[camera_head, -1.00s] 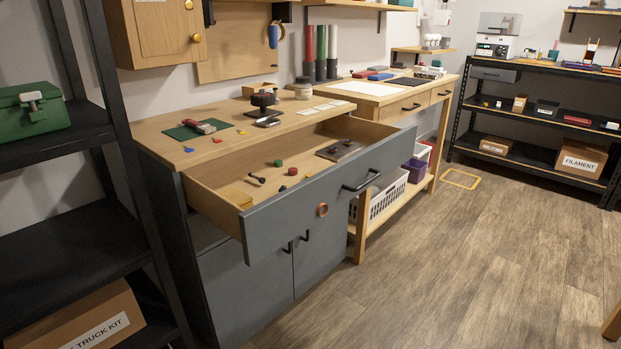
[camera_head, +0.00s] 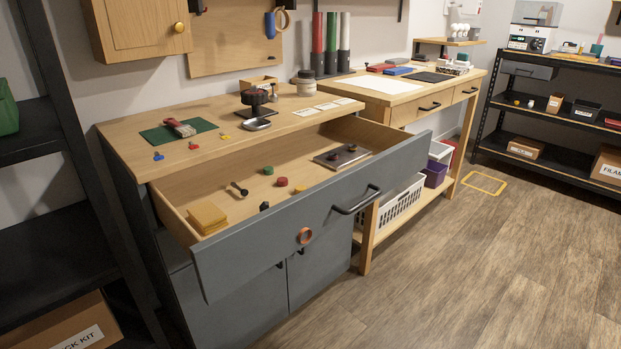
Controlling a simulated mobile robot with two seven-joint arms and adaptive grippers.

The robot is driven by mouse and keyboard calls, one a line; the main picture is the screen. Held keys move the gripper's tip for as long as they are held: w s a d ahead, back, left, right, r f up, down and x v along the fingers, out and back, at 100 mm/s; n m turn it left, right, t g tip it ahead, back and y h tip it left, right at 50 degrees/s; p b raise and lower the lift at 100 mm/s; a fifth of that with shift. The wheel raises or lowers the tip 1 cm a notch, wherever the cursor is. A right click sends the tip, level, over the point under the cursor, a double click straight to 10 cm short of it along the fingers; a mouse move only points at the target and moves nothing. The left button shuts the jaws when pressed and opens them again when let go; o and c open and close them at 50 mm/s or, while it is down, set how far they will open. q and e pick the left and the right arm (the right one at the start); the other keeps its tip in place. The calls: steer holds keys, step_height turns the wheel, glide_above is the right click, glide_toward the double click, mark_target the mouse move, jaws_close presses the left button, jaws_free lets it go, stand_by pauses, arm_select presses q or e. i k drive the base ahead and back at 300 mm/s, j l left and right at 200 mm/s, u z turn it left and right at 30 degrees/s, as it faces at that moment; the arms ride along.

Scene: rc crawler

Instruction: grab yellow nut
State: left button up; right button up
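A small yellow piece (camera_head: 225,136), which looks like the yellow nut, lies on the wooden top of the grey cabinet (camera_head: 120,132). It is at the right end of a short row with a small red piece (camera_head: 193,145) and a small blue piece (camera_head: 158,155). They lie in front of a green mat (camera_head: 160,136). The yellow piece is too small to make out its exact shape. Neither of my grippers is in view.
The cabinet's top drawer (camera_head: 262,243) stands open, with yellow blocks (camera_head: 207,217) and several small parts inside. A black stand (camera_head: 256,99) and a metal dish (camera_head: 257,124) are on the top. A black shelf (camera_head: 38,235) stands at left. The floor (camera_head: 470,270) at right is clear.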

mark_target(300, 188)
steer(key=i+l+u, duration=0.1)
steer(key=i+l, duration=0.3)
steer(key=i+l+u, duration=0.1)
steer(key=i+l, duration=0.25)
steer(key=l, duration=0.3)
